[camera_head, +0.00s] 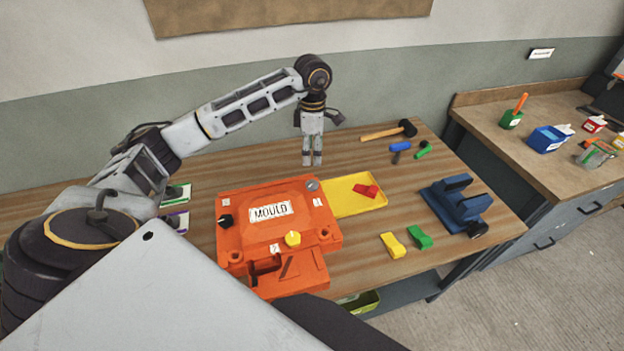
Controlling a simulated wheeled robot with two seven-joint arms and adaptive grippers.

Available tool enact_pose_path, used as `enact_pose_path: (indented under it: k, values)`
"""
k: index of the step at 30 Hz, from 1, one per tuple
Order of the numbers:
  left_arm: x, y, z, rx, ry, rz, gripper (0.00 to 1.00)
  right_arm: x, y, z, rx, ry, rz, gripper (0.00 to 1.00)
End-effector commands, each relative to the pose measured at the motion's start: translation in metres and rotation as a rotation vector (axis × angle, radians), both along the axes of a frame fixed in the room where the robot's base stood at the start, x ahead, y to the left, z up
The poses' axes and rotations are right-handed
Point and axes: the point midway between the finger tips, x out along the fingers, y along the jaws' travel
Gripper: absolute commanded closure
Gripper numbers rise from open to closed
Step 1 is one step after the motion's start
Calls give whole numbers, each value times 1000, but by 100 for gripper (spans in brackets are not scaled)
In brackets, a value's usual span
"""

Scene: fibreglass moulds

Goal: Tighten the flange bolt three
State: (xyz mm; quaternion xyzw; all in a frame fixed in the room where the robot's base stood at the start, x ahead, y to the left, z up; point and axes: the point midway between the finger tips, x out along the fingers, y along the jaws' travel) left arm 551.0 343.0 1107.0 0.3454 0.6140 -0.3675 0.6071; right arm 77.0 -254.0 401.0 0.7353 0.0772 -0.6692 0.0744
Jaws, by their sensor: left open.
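The orange mould (245,238) lies on the wooden table and carries a white MOULD label. Three bolt heads or knobs show on its flange: a black one (224,220) at the left, a yellow one (292,239) at the front, and a grey round one (312,185) at the back right corner. Small white tags sit near them, but their numbers are too small to read. My left gripper (312,160) points down, open and empty, behind the mould's back right corner, above and apart from the grey one. My right gripper is not in view.
A yellow tray (345,207) with a red piece (366,191) adjoins the mould's right side. A hammer (389,131) lies at the back. A blue vise (455,204) stands at the right. Yellow (393,245) and green (420,238) pieces lie at the front right.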

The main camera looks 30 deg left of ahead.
Motion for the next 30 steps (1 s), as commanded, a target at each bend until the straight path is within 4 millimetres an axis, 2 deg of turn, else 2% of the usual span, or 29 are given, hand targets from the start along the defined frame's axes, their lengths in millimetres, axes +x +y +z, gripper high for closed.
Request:
enact_pose_path:
  k: [18,24,30]
  values:
    - [6,7,2,29,-16,655,39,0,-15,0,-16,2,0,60]
    - [6,7,2,30,-15,773,39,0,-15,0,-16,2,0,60]
    - [6,7,2,30,-14,797,39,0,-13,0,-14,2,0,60]
